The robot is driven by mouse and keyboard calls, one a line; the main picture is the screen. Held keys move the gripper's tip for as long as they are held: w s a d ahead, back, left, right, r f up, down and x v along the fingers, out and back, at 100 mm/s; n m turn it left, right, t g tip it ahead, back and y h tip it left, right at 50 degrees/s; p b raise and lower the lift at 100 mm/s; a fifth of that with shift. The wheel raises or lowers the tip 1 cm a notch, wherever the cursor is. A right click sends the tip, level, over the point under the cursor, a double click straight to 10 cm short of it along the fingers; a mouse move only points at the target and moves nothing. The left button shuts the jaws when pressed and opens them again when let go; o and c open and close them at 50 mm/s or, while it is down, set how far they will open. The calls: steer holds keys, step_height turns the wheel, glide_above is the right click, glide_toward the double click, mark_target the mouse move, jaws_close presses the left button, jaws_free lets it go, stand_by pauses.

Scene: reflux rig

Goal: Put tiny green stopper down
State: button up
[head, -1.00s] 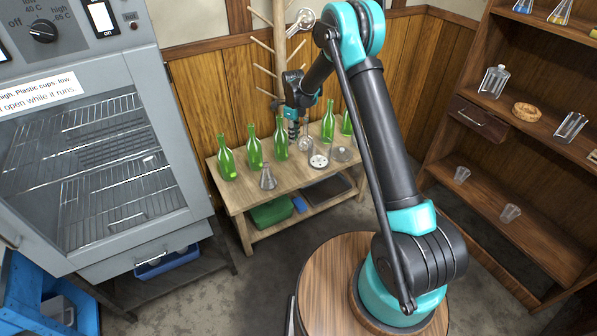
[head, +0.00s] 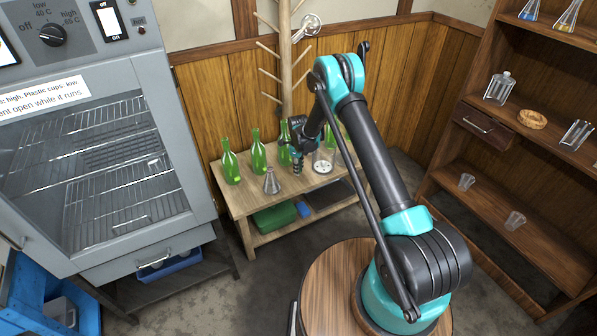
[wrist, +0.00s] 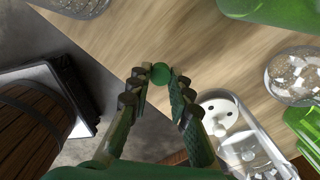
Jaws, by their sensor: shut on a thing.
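The tiny green stopper (wrist: 160,73) shows in the wrist view as a small round dark-green thing between my fingertips. My gripper (wrist: 157,84) is shut on it, with the wooden bench top (wrist: 170,30) below, near the bench's edge. How far above the wood it is, I cannot tell. In the head view my gripper (head: 297,170) is over the bench (head: 245,200), between a conical flask (head: 271,183) and a clear vessel (head: 323,162). The stopper is too small to make out there.
Green bottles (head: 230,165) stand along the back of the bench. The wrist view shows a green bottle (wrist: 270,12), a round glass (wrist: 295,75) and a clear vessel with a white holed part (wrist: 222,118) at the right.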

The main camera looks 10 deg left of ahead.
steer(key=shift+f, duration=0.6)
steer(key=shift+f, duration=0.1)
steer(key=o, duration=0.7)
